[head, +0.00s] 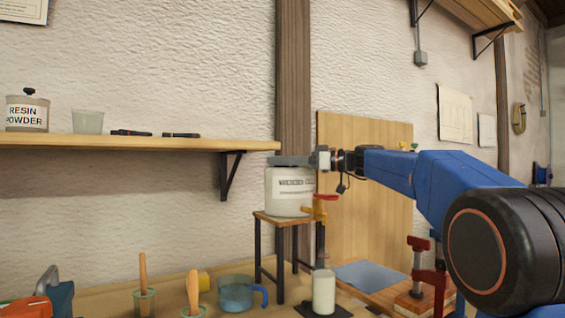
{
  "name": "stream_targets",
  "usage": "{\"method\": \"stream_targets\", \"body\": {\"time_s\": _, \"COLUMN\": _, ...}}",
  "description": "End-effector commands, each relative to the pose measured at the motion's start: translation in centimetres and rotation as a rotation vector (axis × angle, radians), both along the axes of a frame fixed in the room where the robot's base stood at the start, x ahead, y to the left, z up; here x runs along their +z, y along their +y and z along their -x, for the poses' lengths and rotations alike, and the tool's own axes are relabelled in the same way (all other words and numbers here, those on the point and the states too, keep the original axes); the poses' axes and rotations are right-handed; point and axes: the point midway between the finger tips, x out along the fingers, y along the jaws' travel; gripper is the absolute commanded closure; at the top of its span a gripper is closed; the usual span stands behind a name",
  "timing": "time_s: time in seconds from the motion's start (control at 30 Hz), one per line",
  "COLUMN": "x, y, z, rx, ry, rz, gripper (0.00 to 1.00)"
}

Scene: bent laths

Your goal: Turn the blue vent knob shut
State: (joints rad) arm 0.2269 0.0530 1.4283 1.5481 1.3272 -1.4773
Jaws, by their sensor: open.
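A white container (287,205) with dark lettering stands upright on a small wooden-topped stand (262,216). An orange tap (319,210) with a red lever (327,197) sticks out at its lower right. My gripper (280,160) reaches in from the right, level, at the top of the container. Its grey fingers point left and cover the container's top from this view. It is open. I see no blue knob; the top of the container is hidden behind the fingers. I cannot tell whether the fingers touch anything.
A wall shelf (130,142) ends just left of my fingertips, with a resin powder jar (27,112) on it. Below, the bench holds a blue jug (236,292), a white cylinder (323,291) and a red clamp (428,275). A wooden board (365,225) stands behind.

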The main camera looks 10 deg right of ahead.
Motion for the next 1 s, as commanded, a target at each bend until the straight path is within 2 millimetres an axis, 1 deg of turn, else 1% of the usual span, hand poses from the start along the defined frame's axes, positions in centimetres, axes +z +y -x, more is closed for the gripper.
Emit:
{"method": "stream_targets", "body": {"time_s": 0.2, "x": 0.0, "y": 0.03, "z": -0.03, "rx": 0.0, "ry": 0.0, "rz": 0.0, "gripper": 0.52}}
{"method": "stream_targets", "body": {"time_s": 0.23, "x": 0.0, "y": 0.03, "z": -0.03, "rx": 0.0, "ry": 0.0, "rz": 0.0, "gripper": 0.54}}
{"method": "stream_targets", "body": {"time_s": 0.27, "x": 0.0, "y": 0.04, "z": -0.02, "rx": 0.0, "ry": 0.0, "rz": 0.0, "gripper": 0.62}}
{"method": "stream_targets", "body": {"time_s": 0.3, "x": 0.0, "y": 0.04, "z": -0.02, "rx": 0.0, "ry": 0.0, "rz": 0.0, "gripper": 0.71}}
{"method": "stream_targets", "body": {"time_s": 0.4, "x": 0.01, "y": 0.03, "z": -0.01, "rx": 0.0, "ry": 0.0, "rz": 0.0, "gripper": 0.93}}
{"method": "stream_targets", "body": {"time_s": 0.73, "x": 0.04, "y": 0.0, "z": -0.06, "rx": -0.037, "ry": -0.001, "rz": 0.001, "gripper": 0.93}}
{"method": "stream_targets", "body": {"time_s": 0.87, "x": 0.04, "y": -0.06, "z": -0.22, "rx": -0.098, "ry": -0.002, "rz": 0.001, "gripper": 0.93}}
{"method": "stream_targets", "body": {"time_s": 1.0, "x": 0.07, "y": -0.23, "z": -0.48, "rx": -0.195, "ry": -0.002, "rz": 0.0, "gripper": 0.93}}
